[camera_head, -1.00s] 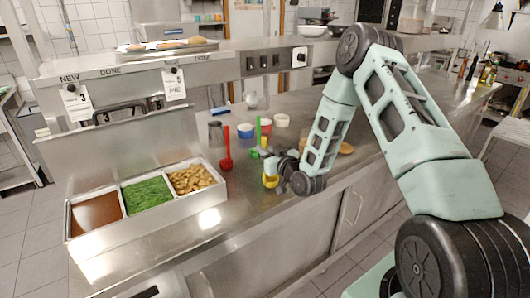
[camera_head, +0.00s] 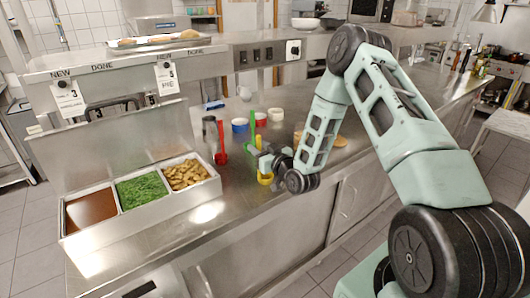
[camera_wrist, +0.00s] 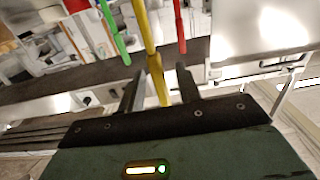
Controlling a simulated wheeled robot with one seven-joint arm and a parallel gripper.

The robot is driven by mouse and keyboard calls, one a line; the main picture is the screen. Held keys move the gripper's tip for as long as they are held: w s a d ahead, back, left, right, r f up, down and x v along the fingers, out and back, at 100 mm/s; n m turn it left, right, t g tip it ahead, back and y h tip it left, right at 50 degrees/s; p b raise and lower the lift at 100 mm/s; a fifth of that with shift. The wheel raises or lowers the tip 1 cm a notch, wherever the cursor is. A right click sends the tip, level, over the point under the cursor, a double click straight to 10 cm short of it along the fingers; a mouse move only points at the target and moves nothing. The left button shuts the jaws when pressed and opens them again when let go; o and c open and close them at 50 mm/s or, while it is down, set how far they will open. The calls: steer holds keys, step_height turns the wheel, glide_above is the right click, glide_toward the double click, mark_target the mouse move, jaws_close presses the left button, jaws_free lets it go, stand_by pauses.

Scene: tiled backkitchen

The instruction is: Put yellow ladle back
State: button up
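The yellow ladle (camera_head: 265,179) stands upright at the counter's front edge, its bowl low and its handle partly hidden by my gripper. In the wrist view the yellow handle (camera_wrist: 155,62) runs between my two fingers. My gripper (camera_wrist: 159,80) is open around it, with a gap showing on both sides. In the head view my gripper (camera_head: 264,158) is low beside the ladle, its fingers small. A green ladle (camera_head: 252,127) and a red ladle (camera_head: 221,143) stand just behind and to the left; both handles also show in the wrist view.
A steel tray (camera_head: 146,212) with brown sauce, green vegetables and chunky pieces sits left. The counter (camera_head: 380,101) is mostly clear to the right.

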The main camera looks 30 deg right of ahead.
steer(key=shift+s+f+b, duration=0.1)
steer(key=shift+s+b, duration=0.25)
steer(key=s+b, duration=0.5)
steer(key=s, duration=0.6)
steer(key=s+a+n+g+y, duration=0.25)
steer(key=a+g, duration=0.25)
steer(key=a, duration=0.5)
steer(key=s+a+n+g+y, duration=0.1)
steer(key=s+a+n+g, duration=0.3)
steer(key=a, duration=0.6)
steer(key=s+a+r+g+h, duration=0.1)
steer(key=s+a+r+g, duration=0.1)
steer(key=s, duration=0.5)
steer(key=s+a+r+g+h, duration=0.1)
steer(key=s+a+r+g, duration=0.1)
steer(key=s, duration=0.5)
steer(key=s+a+r+g+h, duration=0.1)
steer(key=s+a+r+g, duration=0.2)
steer(key=s+g, duration=0.2)
steer(key=s+n, duration=0.1)
steer(key=s, duration=0.1)
steer(key=shift+s+a, duration=0.2)
steer(key=shift+s, duration=0.1)
steer(key=shift+h, duration=0.25)
